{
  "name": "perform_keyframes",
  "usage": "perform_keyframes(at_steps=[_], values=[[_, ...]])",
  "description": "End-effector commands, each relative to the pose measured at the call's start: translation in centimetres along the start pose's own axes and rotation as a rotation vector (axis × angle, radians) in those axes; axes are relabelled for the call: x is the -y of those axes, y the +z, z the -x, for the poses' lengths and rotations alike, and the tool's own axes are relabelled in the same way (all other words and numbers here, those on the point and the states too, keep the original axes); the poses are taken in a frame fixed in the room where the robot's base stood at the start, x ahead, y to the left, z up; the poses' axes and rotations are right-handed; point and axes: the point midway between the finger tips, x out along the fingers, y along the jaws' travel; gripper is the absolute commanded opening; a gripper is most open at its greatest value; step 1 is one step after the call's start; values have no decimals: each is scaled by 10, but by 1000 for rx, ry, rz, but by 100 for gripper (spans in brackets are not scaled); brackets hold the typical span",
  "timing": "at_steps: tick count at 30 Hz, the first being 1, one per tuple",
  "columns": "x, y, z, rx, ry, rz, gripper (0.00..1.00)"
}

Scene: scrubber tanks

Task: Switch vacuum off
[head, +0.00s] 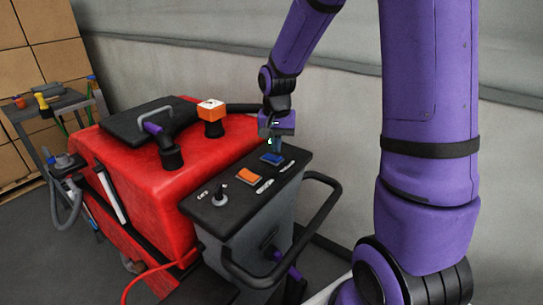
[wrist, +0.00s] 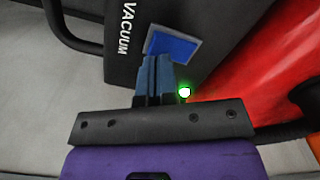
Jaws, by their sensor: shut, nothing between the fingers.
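The blue vacuum switch (head: 272,158) sits at the far end of the black control panel (head: 222,214) on the red scrubber (head: 170,140). In the wrist view the blue switch (wrist: 172,47) lies just beyond my fingertips, beside the white VACUUM label (wrist: 130,28). A small green light (wrist: 185,92) glows right beside my fingers. My gripper (head: 275,144) is shut and empty, at the far edge of the panel by the switch. In the wrist view my gripper (wrist: 155,66) partly overlaps the switch's near edge; I cannot tell if it touches. The rocker's tilt is unclear.
An orange switch (head: 249,175) and a black knob (head: 219,196) share the panel. A black handlebar (head: 322,215) curves around its right side. An orange-topped cap (head: 211,110) stands on the red tank. A grey wall is behind.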

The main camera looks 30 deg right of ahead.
Motion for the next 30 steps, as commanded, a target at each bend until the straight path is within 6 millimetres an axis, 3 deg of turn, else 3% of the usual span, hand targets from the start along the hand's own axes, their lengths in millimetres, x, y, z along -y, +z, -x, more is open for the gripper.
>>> perform_keyframes(at_steps=[30], values=[[0, 0, -12, 0, 0, 0, 0]])
